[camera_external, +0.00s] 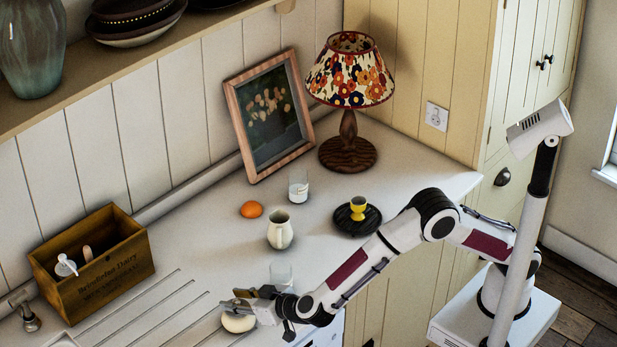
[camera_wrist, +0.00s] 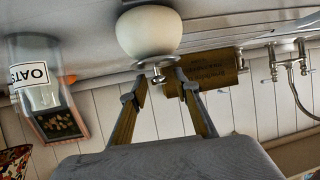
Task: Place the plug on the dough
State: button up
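The dough (camera_external: 238,323) is a pale rounded lump on the counter's near side, just below my gripper (camera_external: 243,298). In the wrist view, where the room appears upside down, the dough (camera_wrist: 148,32) is at the top centre. A small metallic piece, seemingly the plug (camera_wrist: 158,76), is at the dough's upper surface, between my fingertips. My gripper (camera_wrist: 157,82) is open, with visible gaps on both sides of the plug. I cannot tell whether the plug fully rests on the dough. The plug is not distinguishable in the external view.
A glass jar (camera_external: 281,272) labelled OATS in the wrist view (camera_wrist: 38,75) stands close behind my gripper. A wooden crate (camera_external: 110,275) and tap (camera_external: 25,315) are left. A jug (camera_external: 280,230), orange (camera_external: 251,209) and dark plate (camera_external: 343,222) with a yellow cup stand further back.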

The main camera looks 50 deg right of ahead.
jog(key=v, duration=1.2)
dwell(0.7)
jog(key=w+d+r+y, duration=0.2)
jog(key=w+d+r, duration=0.2)
jog(key=w+r, duration=0.15)
jog(key=w+d+r+y, duration=0.2)
jog(key=w+d+r, duration=0.15)
jog(key=r, duration=0.35)
jog(key=d+r+n+g+y, duration=0.15)
jog(key=d+r, duration=0.35)
jog(key=d, duration=0.7)
jog(key=s+d+f+m+g+h, duration=0.1)
jog(key=s+d+f, duration=0.3)
jog(key=s+d, duration=0.4)
jog(key=s+d+f+m+g+h, duration=0.1)
jog(key=s+d+f+h, duration=0.3)
jog(key=d, duration=1.1)
jog(key=s+d+f+m+g+h, duration=0.1)
jog(key=s+d+f+g+h, duration=0.1)
jog(key=s+d, duration=0.9)
notch_tip(320, 180, down, 2)
jog(key=shift+s+d+g, duration=0.35)
jog(key=shift+d+g, duration=0.4)
jog(key=shift+d, duration=0.05)
